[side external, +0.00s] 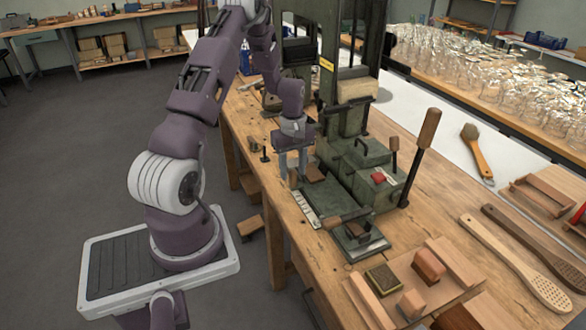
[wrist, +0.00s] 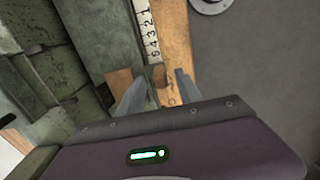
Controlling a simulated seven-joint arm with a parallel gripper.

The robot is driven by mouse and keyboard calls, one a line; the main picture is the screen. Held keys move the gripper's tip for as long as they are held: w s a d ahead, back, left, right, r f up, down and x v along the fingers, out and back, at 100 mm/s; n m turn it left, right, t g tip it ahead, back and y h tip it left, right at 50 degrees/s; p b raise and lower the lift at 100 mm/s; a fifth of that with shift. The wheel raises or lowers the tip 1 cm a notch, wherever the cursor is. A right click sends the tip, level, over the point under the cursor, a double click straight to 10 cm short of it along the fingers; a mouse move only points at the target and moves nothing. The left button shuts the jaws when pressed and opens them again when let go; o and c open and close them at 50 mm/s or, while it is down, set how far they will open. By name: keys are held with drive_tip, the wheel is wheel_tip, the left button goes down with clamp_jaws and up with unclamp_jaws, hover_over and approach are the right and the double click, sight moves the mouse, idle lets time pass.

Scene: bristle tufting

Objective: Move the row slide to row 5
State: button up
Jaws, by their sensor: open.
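My gripper (side external: 293,172) points down at the bench edge beside the green tufting machine (side external: 345,190). In the wrist view my gripper (wrist: 159,75) has its two fingers apart, straddling the lower end of the white number scale (wrist: 148,32). A small brown piece (wrist: 158,72), perhaps part of the row slide, shows between the fingertips; contact is unclear. A wooden block (wrist: 118,79) lies against the left finger; it also shows beside the gripper in the side view (side external: 315,173).
A long wooden-handled lever (side external: 422,150) stands right of the machine. A wooden tray (side external: 410,285) with blocks lies at the front, and brushes (side external: 515,260) lie at the right.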

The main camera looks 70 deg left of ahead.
clamp_jaws()
drive_tip(key=shift+r, duration=0.1)
idle(1.2)
